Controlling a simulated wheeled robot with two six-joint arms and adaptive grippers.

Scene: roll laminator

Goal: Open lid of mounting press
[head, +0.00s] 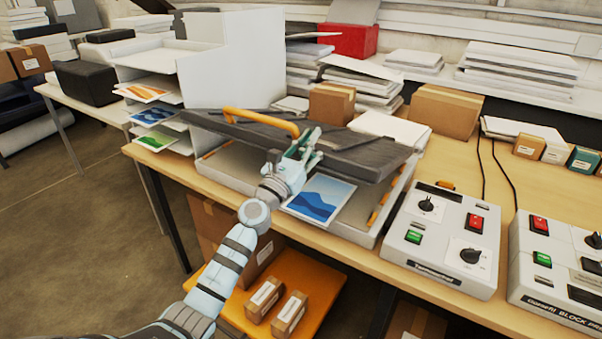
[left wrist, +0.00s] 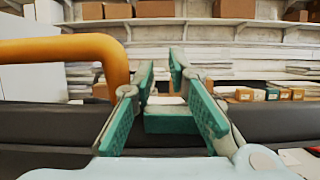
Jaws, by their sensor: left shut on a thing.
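The mounting press stands on the wooden table in the middle of the head view, with a dark grey lid (head: 375,160) over a pale base (head: 352,233). The lid is raised at the front, leaving a gap to the base. An orange handle (head: 262,121) rises from the lid; it also shows at the left of the left wrist view (left wrist: 75,48). My left gripper (head: 306,148) is shut on the lid's front edge, right of the handle. Its green pads (left wrist: 165,90) stand against the dark lid in the left wrist view. My right gripper is not in view.
A blue print (head: 320,197) lies in the press below the lid. Two control boxes (head: 440,238) stand to the right. A white shelf unit (head: 215,75) is behind left, and cartons (head: 445,108) and paper stacks are behind. An orange shelf (head: 250,322) with boxes is below.

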